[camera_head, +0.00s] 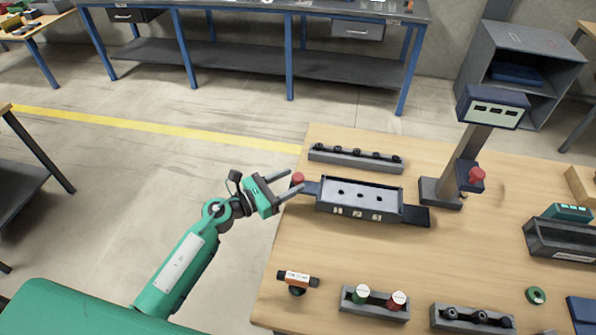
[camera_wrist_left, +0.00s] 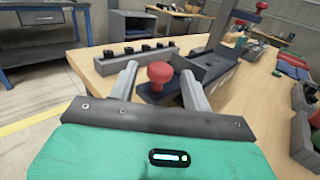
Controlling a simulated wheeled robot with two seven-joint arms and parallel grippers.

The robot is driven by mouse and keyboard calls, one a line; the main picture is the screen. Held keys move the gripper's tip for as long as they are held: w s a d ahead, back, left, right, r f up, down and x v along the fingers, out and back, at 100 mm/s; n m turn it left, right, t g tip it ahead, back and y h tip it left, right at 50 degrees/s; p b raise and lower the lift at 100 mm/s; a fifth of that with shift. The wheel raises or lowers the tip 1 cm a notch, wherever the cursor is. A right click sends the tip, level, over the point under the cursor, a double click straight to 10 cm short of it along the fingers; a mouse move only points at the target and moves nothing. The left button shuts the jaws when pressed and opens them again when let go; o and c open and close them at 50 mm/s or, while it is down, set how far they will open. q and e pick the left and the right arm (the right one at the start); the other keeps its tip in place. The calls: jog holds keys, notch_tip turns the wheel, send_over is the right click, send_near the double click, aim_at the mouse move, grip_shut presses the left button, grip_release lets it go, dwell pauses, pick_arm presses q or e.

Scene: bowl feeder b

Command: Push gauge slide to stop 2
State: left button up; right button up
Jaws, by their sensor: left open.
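The gauge (camera_head: 360,195) is a dark-edged, light-topped block with three holes and small numbered labels on its front, on the wooden table. A red knob (camera_head: 297,179) stands on a blue-grey bar at its left end. A dark flat plate (camera_head: 416,215) sticks out at its right end. In the wrist view the red knob (camera_wrist_left: 159,73) stands between the finger tips. My left gripper (camera_head: 296,181) is open, its two fingers on either side of the knob; contact cannot be told. The wrist view also shows the left gripper's fingers (camera_wrist_left: 158,78). My right gripper is in neither view.
A grey rail with several black pegs (camera_head: 355,159) lies behind the gauge. A post with a display (camera_head: 493,107) and a red button (camera_head: 476,174) stands to the right.

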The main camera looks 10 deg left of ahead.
aim_at(353, 194)
pick_arm(q)
jog(key=shift+x, duration=1.2)
jog(key=shift+w+d+p, duration=0.25)
jog(key=shift+d+p, duration=0.05)
jog(key=shift+p, duration=0.05)
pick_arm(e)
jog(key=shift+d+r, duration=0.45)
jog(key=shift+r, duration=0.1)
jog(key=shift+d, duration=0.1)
